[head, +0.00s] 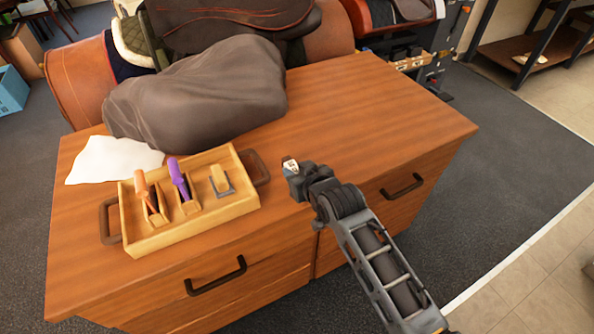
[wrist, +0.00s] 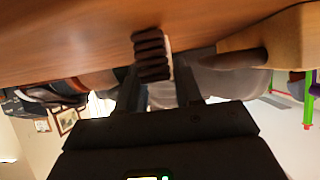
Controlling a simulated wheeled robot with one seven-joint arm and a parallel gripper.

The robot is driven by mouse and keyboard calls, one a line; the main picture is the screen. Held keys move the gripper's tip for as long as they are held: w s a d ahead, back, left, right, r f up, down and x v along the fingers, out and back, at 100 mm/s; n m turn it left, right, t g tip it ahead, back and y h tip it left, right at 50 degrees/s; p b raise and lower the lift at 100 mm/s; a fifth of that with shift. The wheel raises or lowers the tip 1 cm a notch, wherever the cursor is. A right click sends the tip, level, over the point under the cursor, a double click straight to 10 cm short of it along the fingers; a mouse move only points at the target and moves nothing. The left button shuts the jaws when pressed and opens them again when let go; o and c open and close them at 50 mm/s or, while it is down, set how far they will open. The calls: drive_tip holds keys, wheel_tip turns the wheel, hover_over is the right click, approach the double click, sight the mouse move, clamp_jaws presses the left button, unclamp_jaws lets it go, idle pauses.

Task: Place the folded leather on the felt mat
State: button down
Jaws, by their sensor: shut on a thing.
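My gripper (head: 292,168) is above the front part of the wooden bench top, right of the tray. It is shut on a small piece, which shows pale with a little brown in the head view. In the wrist view, a brown, ridged, layered piece that looks like the folded leather (wrist: 151,55) sits between the fingers (wrist: 160,78), with a pale part beside it. Fingers hide some of it. A white, uneven-edged sheet (head: 112,160), possibly the felt mat, lies flat at the left of the bench, behind the tray. I cannot tell for sure that it is felt.
A wooden tray (head: 196,226) with brown handles holds an orange-handled tool, a purple-handled tool and a small block tool. A large dark-covered bulky form (head: 205,90) stands behind it. Saddles (head: 230,15) line the back. The bench's right side (head: 390,110) is clear.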

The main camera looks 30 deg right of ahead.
drive_tip(key=shift+f, duration=0.2)
drive_tip(key=c, duration=0.8)
unclamp_jaws()
drive_tip(key=shift+o, duration=0.2)
drive_tip(key=shift+r, duration=0.25)
drive_tip(key=v, duration=1.2)
drive_tip(key=shift+f, duration=0.1)
